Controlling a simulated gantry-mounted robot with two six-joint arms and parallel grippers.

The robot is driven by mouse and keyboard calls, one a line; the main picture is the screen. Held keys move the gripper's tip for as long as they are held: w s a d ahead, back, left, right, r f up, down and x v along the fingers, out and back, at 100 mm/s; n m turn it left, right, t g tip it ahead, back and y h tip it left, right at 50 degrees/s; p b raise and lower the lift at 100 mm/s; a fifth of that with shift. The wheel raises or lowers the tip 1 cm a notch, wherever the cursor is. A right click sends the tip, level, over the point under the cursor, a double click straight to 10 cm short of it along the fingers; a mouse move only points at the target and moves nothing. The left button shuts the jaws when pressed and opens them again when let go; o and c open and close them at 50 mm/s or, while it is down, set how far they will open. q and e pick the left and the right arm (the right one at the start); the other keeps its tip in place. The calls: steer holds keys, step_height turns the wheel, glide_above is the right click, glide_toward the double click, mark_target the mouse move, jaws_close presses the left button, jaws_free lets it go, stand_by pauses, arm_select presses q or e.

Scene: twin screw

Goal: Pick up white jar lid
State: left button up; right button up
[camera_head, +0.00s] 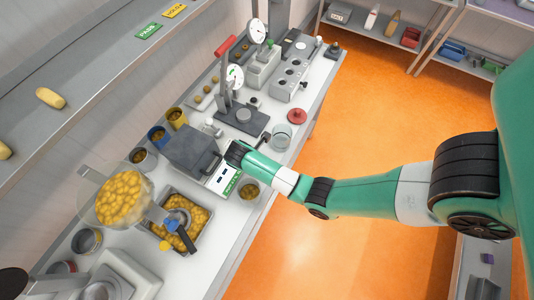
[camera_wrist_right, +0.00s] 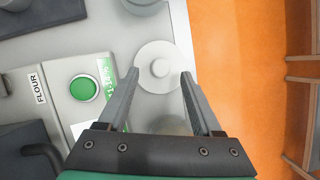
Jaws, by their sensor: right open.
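The white jar lid (camera_wrist_right: 158,67), a round pale disc with a small raised knob, lies on the light worktop near its edge in the right wrist view. My right gripper (camera_wrist_right: 160,75) is open, one fingertip on each side of the lid, and nothing is held. I cannot tell how high the fingertips are above the lid. In the head view my right gripper (camera_head: 237,152) reaches over the bench from the right, and I cannot make out the lid there.
A device with a green button (camera_wrist_right: 83,88) and a FLOUR label is left of the lid. A glass jar (camera_head: 282,136) and a red lid (camera_head: 297,116) stand farther along the bench. A brown-filled jar (camera_head: 249,189) is on the near side. Orange floor lies beyond the edge.

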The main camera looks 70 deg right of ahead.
steer(key=x, duration=0.3)
steer(key=shift+r, duration=0.1)
jaws_close()
stand_by(0.4)
